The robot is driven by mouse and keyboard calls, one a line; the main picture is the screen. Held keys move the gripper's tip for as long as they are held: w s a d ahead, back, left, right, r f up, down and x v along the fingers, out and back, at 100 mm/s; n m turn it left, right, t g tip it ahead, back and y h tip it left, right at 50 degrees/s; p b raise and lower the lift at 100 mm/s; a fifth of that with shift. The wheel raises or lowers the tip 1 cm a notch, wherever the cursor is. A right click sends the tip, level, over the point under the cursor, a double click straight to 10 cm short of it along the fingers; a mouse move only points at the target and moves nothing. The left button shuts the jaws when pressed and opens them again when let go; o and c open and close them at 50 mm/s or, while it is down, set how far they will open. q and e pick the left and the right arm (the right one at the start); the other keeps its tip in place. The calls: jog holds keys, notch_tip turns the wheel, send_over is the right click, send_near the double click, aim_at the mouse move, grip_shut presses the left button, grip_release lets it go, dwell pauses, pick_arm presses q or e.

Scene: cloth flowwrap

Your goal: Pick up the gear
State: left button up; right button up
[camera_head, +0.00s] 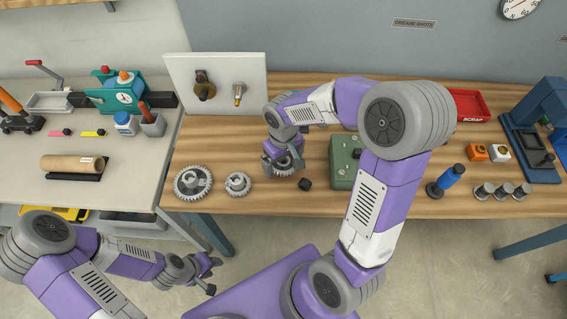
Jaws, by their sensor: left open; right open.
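A large grey gear (181,189) lies flat on the wooden table near its front left. A smaller grey gear (231,189) lies just right of it. A third gear (289,169) is on the table under my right gripper (284,168), which points down over it. This gear is partly covered by the gripper's fingers, which are open around or just above it; I cannot tell whether they touch it. My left gripper (206,273) is open and empty, low in front of the table over the floor.
A small black block (305,184) and a green box (343,172) stand right of the third gear. A white panel (217,72) with fittings stands behind. My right arm hides the table's middle.

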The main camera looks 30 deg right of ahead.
jog(key=shift+f, duration=0.2)
jog(key=c, duration=1)
jog(key=shift+o, duration=0.2)
notch_tip(320, 180, up, 12)
jog(key=p, duration=0.9)
notch_tip(320, 180, down, 10)
jog(key=b, duration=0.2)
jog(key=shift+f+b, duration=0.25)
jog(key=shift+b, duration=0.15)
